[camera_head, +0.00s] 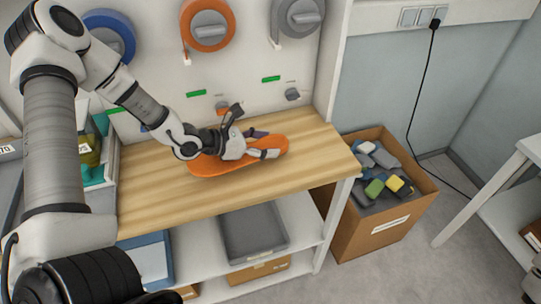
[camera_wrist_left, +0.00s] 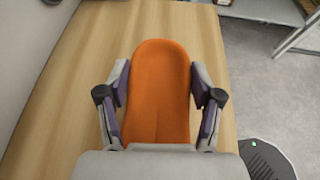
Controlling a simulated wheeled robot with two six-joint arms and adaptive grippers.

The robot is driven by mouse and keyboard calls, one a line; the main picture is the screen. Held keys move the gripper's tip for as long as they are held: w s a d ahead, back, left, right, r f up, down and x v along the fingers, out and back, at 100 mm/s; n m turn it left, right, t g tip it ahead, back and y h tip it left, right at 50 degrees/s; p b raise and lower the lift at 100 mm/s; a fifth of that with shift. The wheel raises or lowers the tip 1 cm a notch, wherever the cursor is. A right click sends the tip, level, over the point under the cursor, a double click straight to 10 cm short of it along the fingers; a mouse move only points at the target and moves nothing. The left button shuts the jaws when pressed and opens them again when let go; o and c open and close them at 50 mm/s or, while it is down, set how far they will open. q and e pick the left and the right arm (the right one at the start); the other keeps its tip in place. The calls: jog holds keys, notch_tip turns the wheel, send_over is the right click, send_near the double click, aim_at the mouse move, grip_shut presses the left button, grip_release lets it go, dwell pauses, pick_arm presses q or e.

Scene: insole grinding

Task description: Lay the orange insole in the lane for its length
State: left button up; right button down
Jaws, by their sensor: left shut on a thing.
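The orange insole (camera_head: 210,167) is over the wooden workbench (camera_head: 150,198), below the wall panel. My left gripper (camera_head: 264,144) is over it and shut on it. In the left wrist view the insole (camera_wrist_left: 160,85) runs away from me between the two fingers of the left gripper (camera_wrist_left: 160,100), which sit at its two sides. Its rounded end points away and its near end is hidden by the gripper body. I cannot tell if it touches the bench top. The lanes for lengths do not show clearly.
Blue, orange and grey round units (camera_head: 208,24) are on the wall panel behind the bench. A cardboard box (camera_head: 365,231) of colored pieces stands right of the bench. A grey bin (camera_head: 253,228) is on the shelf below. The right part of the bench top is clear.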

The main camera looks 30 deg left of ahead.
pick_arm(q)
jog(key=shift+w+d, duration=0.2)
jog(key=shift+w, duration=0.45)
jog(key=shift+w+f, duration=0.15)
jog(key=shift+w, duration=0.05)
jog(key=f, duration=0.3)
jog(key=shift+w+f+p, duration=0.2)
jog(key=shift+p, duration=0.15)
jog(key=shift+s+f+b, duration=0.15)
jog(key=shift+b, duration=0.15)
jog(key=o, duration=1.2)
